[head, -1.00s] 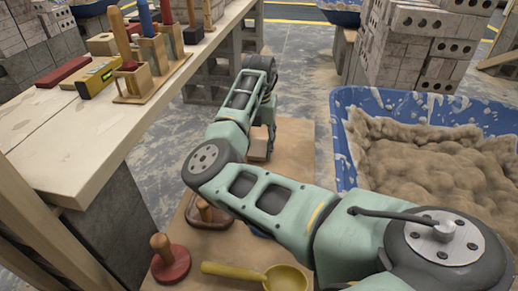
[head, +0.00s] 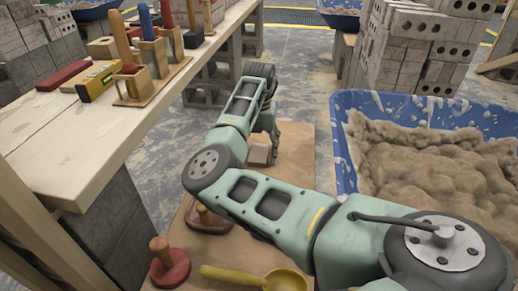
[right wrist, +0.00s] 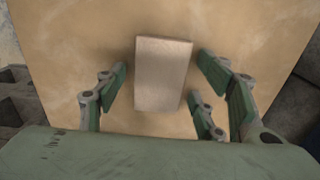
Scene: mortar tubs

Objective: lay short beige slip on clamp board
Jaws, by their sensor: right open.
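A short beige slip (right wrist: 162,75) lies flat-looking on a tan board (right wrist: 90,25) in the right wrist view. It also shows in the head view (head: 259,154), partly hidden by my fingers. My right gripper (right wrist: 158,84) is open, with fingers to the left and right of the slip and gaps on both sides. In the head view my right gripper (head: 270,143) is low over the far part of the tan board (head: 298,150). I cannot make out clamps on this board. My left gripper is not in view.
A blue tub (head: 341,150) of mortar stands at the right. A red wooden-handled float (head: 170,268) and a yellow scoop (head: 285,281) lie at the near end. A bench (head: 110,150) with tools runs along the left.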

